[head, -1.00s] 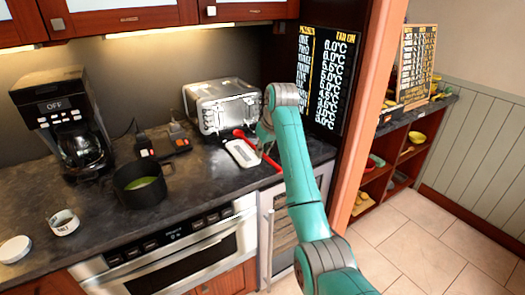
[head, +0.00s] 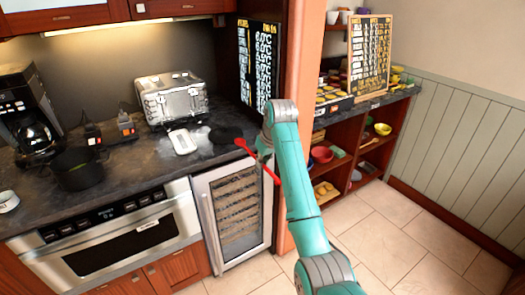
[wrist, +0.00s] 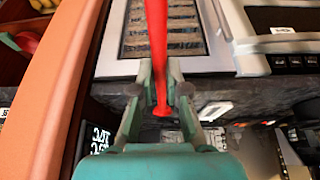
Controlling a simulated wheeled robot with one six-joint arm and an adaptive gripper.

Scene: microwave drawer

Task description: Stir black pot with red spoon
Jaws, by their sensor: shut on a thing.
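My gripper (head: 261,154) is shut on the red spoon (head: 272,177), off the front right edge of the counter in the head view. The spoon slants there from upper left to lower right. In the wrist view the red spoon (wrist: 157,45) passes between the two fingers of my gripper (wrist: 161,92) and runs out of the top of the picture. The black pot (head: 78,172) stands on the dark counter at the left of the head view, well left of my gripper. Its inside looks dark, and its contents are hard to make out.
A coffee maker (head: 27,115) stands behind the pot, and a silver toaster (head: 172,99) is against the wall. A white flat item (head: 182,141) and a dark round patch (head: 226,134) lie on the counter (head: 140,172). A white cup (head: 8,201) is front left.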

